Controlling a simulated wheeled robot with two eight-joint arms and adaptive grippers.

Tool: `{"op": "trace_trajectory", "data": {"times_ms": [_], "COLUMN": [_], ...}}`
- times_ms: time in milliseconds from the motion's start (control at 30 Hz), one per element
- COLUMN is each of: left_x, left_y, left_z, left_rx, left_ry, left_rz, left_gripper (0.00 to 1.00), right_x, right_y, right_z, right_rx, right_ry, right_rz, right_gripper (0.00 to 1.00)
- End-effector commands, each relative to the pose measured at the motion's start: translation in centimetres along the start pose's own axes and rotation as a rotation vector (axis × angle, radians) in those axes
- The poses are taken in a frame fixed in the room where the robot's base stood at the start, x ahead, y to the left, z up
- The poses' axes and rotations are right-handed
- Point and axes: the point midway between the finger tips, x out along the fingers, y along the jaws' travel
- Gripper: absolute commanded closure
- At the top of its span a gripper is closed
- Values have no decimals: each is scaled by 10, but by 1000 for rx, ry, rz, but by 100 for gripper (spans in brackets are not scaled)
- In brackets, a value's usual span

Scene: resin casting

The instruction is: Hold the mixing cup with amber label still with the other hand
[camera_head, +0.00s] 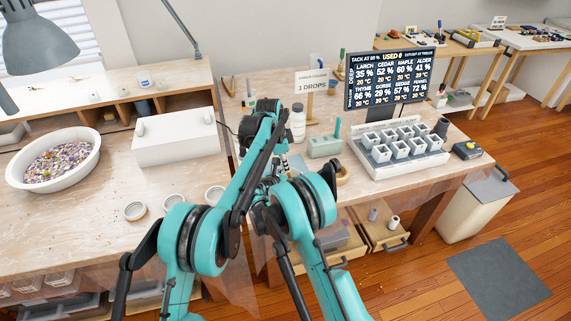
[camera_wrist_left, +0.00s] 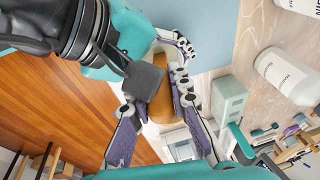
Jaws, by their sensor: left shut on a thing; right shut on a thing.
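The mixing cup shows in the left wrist view as a rounded amber surface (camera_wrist_left: 163,108), which looks like its label; the rest of it is hidden by fingers. My left gripper (camera_wrist_left: 162,98) is shut on it, with one finger on each side. My right gripper (camera_wrist_left: 166,66) reaches in from the top left of that view and is shut at the same cup, close to the left fingers. In the head view my teal arms cover the cup and both sets of fingertips, so I cannot tell there whether the cup touches the table.
A white bottle (camera_head: 298,121) and a pale green block (camera_head: 324,144) stand close by. A tray of white moulds (camera_head: 378,169) and a dark display (camera_head: 390,78) are to the right. A white box (camera_head: 174,137) and a bowl of coloured bits (camera_head: 93,168) are left.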

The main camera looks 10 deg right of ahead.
Motion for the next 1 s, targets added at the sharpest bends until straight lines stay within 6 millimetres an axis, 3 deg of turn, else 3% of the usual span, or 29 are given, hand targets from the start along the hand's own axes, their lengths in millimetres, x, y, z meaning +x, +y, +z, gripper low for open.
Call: {"op": "trace_trajectory", "data": {"times_ms": [333,1000], "left_x": [-4,-60], "left_y": [2,1], "left_z": [-1,-1], "left_rx": [0,0], "left_ry": [1,1], "left_rz": [0,0], "left_gripper": [100,100], "right_x": [0,0], "right_y": [0,0], "right_z": [-1,-1], "right_rx": [0,0], "right_ry": [1,1], "right_rz": [0,1], "right_gripper": [88,88]}}
